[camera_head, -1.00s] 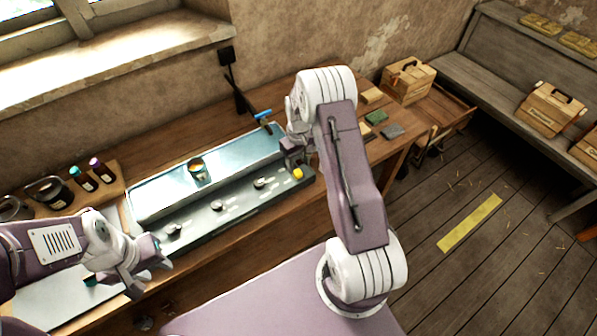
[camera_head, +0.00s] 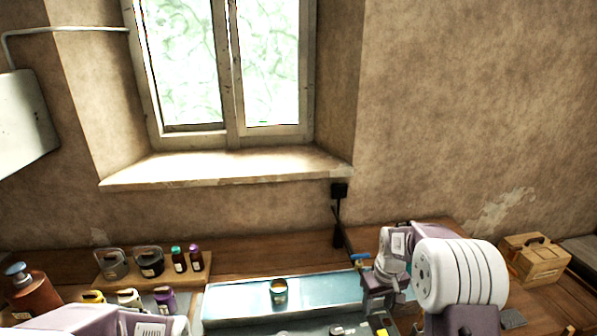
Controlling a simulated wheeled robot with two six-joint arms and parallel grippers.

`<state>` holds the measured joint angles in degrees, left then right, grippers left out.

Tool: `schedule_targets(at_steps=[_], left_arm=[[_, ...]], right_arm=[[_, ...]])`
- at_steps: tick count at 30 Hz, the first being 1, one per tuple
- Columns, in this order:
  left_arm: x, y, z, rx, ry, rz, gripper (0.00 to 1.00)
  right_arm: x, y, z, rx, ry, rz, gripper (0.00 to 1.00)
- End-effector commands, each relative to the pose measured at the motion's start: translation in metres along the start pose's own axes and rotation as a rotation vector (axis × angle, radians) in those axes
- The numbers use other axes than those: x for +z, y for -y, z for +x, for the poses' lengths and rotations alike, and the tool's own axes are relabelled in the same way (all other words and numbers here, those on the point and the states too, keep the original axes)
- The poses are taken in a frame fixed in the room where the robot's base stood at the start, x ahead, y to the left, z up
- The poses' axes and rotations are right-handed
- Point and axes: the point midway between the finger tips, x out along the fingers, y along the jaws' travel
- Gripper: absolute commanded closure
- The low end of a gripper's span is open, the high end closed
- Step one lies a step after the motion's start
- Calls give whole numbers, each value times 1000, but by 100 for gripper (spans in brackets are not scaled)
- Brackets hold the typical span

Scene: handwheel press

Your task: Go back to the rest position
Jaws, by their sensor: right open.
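My right gripper (camera_head: 372,299) is at the right end of the long pale-blue bench unit (camera_head: 330,292), below the white joints of my right arm. Its fingers are small and partly dark; I see nothing held between them. My left arm shows only as a lavender link at the bottom left edge, and its gripper is outside the picture. A small tin with a dark label (camera_head: 279,291) stands on the blue surface.
Jars and small bottles stand on a wooden board (camera_head: 222,258) at the left. A brown pump bottle (camera_head: 31,292) is at the far left. The window sill (camera_head: 230,168) is clear.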

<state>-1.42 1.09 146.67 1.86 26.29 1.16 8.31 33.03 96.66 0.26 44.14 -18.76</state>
Motion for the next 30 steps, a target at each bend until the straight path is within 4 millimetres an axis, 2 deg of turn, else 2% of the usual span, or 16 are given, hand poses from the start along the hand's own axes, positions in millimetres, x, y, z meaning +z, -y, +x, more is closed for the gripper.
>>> schedule_targets(at_steps=[1, 2, 3, 6, 9, 12, 14, 16, 30], left_arm=[[2, 0, 18, 0, 0, 0, 64], [2, 0, 23, 0, 0, 0, 64], [3, 1, 29, 0, 0, 0, 64], [4, 1, 39, 0, 1, 0, 64], [4, 1, 40, 0, 0, 0, 64], [4, 1, 38, 0, 0, 0, 64], [4, 1, 37, 0, 0, 0, 64], [4, 1, 37, 0, 0, 0, 64], [4, 1, 38, 0, 0, 0, 64]], right_arm=[[14, 22, -3, 0, -19, -31, 51], [26, 35, -8, -2, -27, -39, 51], [44, 51, -12, -6, -35, -43, 51], [97, 82, -11, -17, -42, -16, 51], [146, 99, -3, -26, -24, 46, 51], [181, 104, 8, -31, 16, 123, 51], [188, 105, 13, -31, 20, 170, 51], [181, 104, 12, -30, -2, 203, 51], [181, 104, 12, -30, 1, 205, 51]])
